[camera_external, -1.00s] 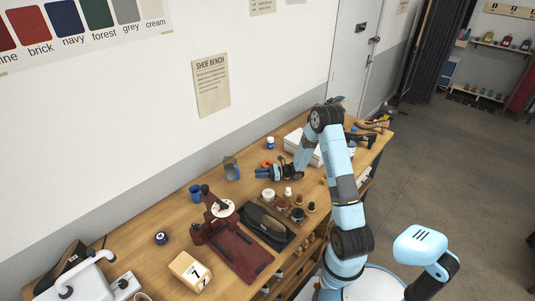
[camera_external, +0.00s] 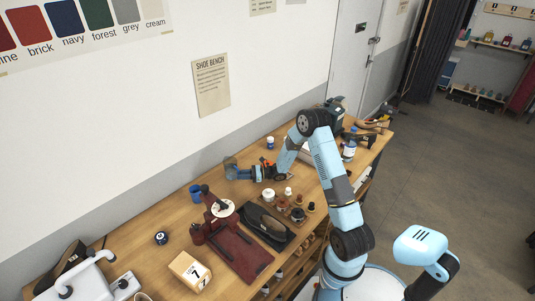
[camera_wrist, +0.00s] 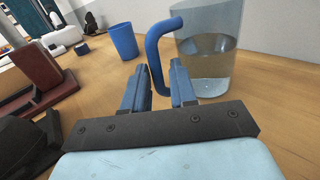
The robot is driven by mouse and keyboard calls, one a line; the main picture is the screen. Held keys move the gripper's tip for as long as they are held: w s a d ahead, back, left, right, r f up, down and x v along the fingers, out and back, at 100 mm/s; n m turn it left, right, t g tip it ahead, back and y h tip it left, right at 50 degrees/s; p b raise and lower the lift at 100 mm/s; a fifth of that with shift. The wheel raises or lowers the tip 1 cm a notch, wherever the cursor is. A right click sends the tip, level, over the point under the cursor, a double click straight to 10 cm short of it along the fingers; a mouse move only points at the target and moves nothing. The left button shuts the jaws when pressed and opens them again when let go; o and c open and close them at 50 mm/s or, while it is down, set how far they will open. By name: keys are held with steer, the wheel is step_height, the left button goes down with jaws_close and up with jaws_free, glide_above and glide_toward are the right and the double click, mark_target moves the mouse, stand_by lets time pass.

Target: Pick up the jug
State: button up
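The jug (camera_wrist: 208,60) is clear, partly filled with liquid, and has a blue handle (camera_wrist: 154,55). It stands upright at the right of the wrist view. In the external view the jug (camera_external: 230,165) stands on the bench near the wall. My gripper (camera_wrist: 160,82) is open, with its two blue fingers on either side of the lower handle. Whether either finger touches the handle cannot be told. In the external view my gripper (camera_external: 237,173) reaches the jug from the right and covers part of it.
A blue cup (camera_wrist: 124,41) stands left of the jug in the wrist view. A dark red press (camera_external: 232,240) and a black shoe (camera_external: 268,222) lie nearer the front of the wooden bench (camera_external: 150,264). Small jars (camera_external: 298,215) stand right of the shoe.

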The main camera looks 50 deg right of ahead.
mark_target(229, 173)
steer(key=x, duration=0.3)
steer(key=shift+w+a+r, duration=0.15)
steer(key=shift+w+a, duration=0.05)
steer(key=shift+a, duration=0.1)
jaws_close()
